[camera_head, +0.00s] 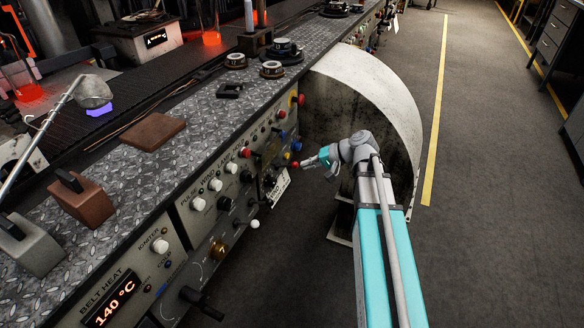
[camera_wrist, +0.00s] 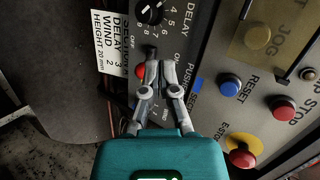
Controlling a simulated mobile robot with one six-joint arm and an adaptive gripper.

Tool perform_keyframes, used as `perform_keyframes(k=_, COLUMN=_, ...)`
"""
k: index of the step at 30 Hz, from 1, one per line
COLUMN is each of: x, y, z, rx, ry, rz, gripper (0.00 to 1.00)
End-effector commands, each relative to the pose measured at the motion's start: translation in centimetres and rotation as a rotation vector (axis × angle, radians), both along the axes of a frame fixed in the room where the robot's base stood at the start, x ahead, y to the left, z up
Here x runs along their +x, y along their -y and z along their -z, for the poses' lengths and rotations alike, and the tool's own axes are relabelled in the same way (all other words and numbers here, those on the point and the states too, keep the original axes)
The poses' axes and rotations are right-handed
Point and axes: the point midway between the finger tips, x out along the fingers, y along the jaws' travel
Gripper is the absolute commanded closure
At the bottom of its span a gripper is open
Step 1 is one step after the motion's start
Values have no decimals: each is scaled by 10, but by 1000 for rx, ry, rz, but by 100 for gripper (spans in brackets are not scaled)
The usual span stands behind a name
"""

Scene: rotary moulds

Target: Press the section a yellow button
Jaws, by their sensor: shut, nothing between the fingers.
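A red round part (camera_wrist: 141,71) shows beside the left fingertip.
A blue RESET button (camera_wrist: 230,86), a red STOP button (camera_wrist: 283,108) and a red E-STOP mushroom (camera_wrist: 243,155) sit right of my gripper. A black DELAY knob (camera_wrist: 150,12) and a white note (camera_wrist: 108,45) are above and left. A large curved guard (camera_head: 375,85) stands behind my arm.

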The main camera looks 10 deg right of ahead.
Motion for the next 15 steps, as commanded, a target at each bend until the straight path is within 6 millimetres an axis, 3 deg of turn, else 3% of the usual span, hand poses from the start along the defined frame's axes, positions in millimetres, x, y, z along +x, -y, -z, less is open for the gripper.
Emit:
perform_keyframes(k=1, x=6, y=5, z=16, rx=27, ry=10, rz=14, gripper=100)
perform_keyframes(k=15, x=44, y=49, z=59, rx=299, ry=115, rz=126, gripper=100)
